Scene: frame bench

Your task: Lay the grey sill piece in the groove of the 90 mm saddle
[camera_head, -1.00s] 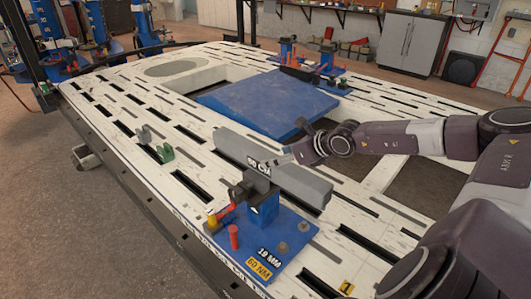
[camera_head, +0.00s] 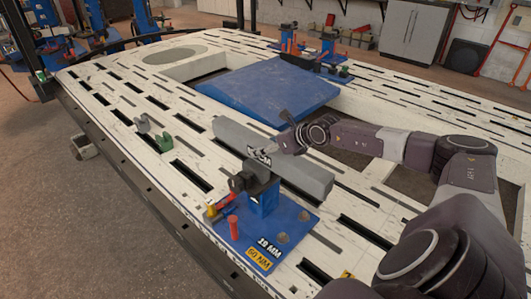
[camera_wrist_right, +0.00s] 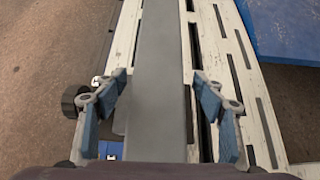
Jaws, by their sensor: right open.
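My right gripper (camera_head: 272,151) is over the bar's middle, arm coming from the right. In the right wrist view its open fingers (camera_wrist_right: 161,88) are on either side of the grey bar (camera_wrist_right: 160,70), with gaps showing, so it does not grip it. The stand's base plate (camera_head: 290,222) carries 19 MM and yellow labels; I cannot make out a 90 mm mark. My left gripper is not in view.
A blue panel (camera_head: 265,90) lies on the slotted white bench (camera_head: 120,120) behind the bar. A red-handled pin (camera_head: 233,227) stands on the base plate. A small green block (camera_head: 165,143) and a grey one (camera_head: 143,123) stand at left. Openings cut the bench top.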

